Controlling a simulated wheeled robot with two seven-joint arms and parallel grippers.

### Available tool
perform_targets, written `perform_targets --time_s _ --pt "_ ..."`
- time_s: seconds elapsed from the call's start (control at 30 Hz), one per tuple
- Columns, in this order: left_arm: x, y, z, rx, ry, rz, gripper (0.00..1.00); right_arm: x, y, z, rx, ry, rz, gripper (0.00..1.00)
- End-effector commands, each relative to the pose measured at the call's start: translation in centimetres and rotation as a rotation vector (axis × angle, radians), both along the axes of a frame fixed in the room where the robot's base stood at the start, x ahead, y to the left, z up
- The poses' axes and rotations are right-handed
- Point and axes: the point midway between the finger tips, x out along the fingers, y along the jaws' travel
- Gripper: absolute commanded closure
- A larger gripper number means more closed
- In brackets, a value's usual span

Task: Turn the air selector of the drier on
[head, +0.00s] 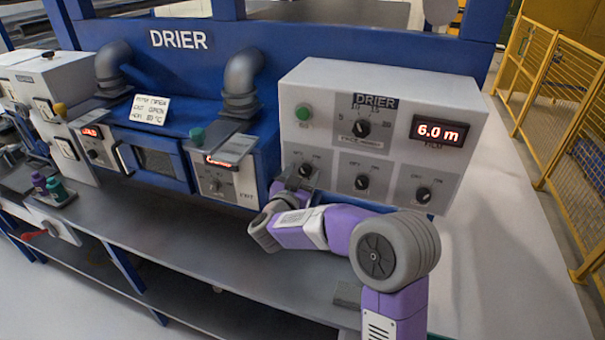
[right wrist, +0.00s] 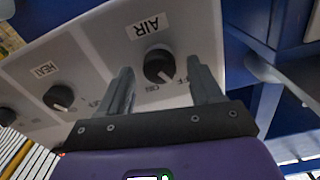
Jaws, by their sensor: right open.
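The drier's white control box (head: 392,92) carries several black knobs. The air selector (right wrist: 158,65) is a round black knob under an upside-down AIR label in the right wrist view. Its white mark points to the lower right there, near the ON and OFF lettering; I cannot tell which one it meets. In the head view the air selector (head: 306,170) is at the box's lower left, partly behind my gripper. My right gripper (right wrist: 160,66) is open, with one finger on each side of the knob; contact is not clear. My left gripper is not in view.
A HEAT knob (right wrist: 59,97) sits beside the air selector. Above are a larger dial (head: 362,128), a green button (head: 303,112) and a 6.0 m display (head: 438,131). The grey bench (head: 200,235) runs below, and a yellow fence (head: 550,110) stands right.

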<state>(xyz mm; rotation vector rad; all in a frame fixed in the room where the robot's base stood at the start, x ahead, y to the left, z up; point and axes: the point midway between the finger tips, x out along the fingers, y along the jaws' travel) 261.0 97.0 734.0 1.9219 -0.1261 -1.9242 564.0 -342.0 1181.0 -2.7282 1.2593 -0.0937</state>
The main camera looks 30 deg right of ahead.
Motion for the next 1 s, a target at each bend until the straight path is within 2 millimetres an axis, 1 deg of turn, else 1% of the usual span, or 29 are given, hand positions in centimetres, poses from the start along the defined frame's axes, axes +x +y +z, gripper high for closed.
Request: perform_targets --time_s 0.1,0.33,0.37,0.7,1.0 --pt "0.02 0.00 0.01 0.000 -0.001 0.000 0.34 0.36 -0.40 -0.02 0.000 0.000 0.001 0.35" --pt "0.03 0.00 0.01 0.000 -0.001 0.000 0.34 0.40 -0.45 -0.01 0.000 0.000 0.001 0.35" --pt "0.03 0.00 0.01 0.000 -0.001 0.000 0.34 0.40 -0.45 -0.01 0.000 0.000 0.001 0.38" --pt "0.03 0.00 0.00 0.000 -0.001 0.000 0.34 0.38 -0.44 0.00 0.000 0.000 0.001 0.90" --pt "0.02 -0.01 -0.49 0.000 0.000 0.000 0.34 0.36 -0.45 -0.08 0.024 -0.028 0.001 0.91"
